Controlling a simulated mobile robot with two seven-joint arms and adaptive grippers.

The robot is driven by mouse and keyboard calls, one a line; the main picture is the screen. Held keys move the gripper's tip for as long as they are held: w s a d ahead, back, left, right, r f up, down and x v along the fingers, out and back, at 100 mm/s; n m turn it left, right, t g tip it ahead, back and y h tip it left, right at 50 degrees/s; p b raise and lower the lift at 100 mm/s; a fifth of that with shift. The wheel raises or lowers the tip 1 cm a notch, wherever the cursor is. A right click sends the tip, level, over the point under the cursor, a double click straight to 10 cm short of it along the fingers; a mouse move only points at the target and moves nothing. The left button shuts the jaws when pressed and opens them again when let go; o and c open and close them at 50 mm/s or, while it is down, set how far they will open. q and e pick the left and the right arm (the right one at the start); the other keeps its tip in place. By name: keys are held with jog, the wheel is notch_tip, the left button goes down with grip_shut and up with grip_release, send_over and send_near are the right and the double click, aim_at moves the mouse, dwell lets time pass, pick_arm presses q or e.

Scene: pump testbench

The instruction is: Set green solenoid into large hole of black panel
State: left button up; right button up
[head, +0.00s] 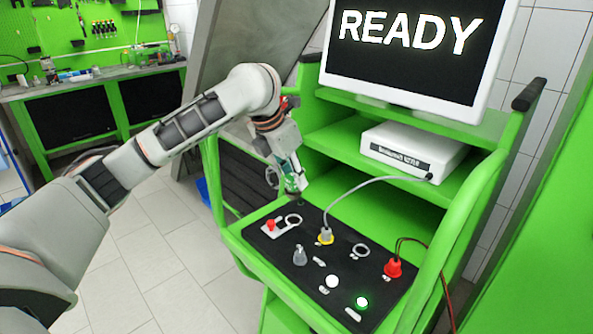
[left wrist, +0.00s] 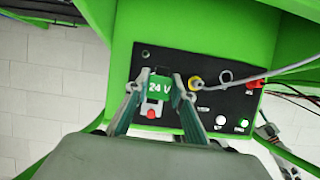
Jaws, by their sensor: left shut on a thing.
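My left gripper (head: 290,188) is shut on the green solenoid, which shows between the fingers in the left wrist view as a green block (left wrist: 159,86) marked "24 V". In the head view the fingers mostly hide it. The gripper is over the far left part of the black panel (head: 275,246), and the solenoid appears to be above the surface; contact cannot be told. A white-rimmed ring (head: 361,250) and another ring (head: 293,220) beside a red button show on the panel. I cannot tell which opening is the large hole.
A yellow connector (head: 325,236) with a grey cable, a red plug (head: 393,268), a grey knob (head: 300,256), a white button (head: 333,281) and a lit green button (head: 362,303) stand on the panel. A white box (head: 413,150) and a "READY" screen (head: 412,40) are behind.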

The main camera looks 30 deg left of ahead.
aim_at(294, 198)
pick_arm(q)
jog(key=shift+s+f, duration=0.15)
jog(key=shift+f, duration=3.2)
jog(key=shift+x, duration=1.1)
jog(key=shift+s+a, duration=0.15)
jog(key=shift+s, duration=0.05)
jog(key=o, duration=1)
jog(key=o, duration=0.4)
jog(key=shift+f, duration=0.1)
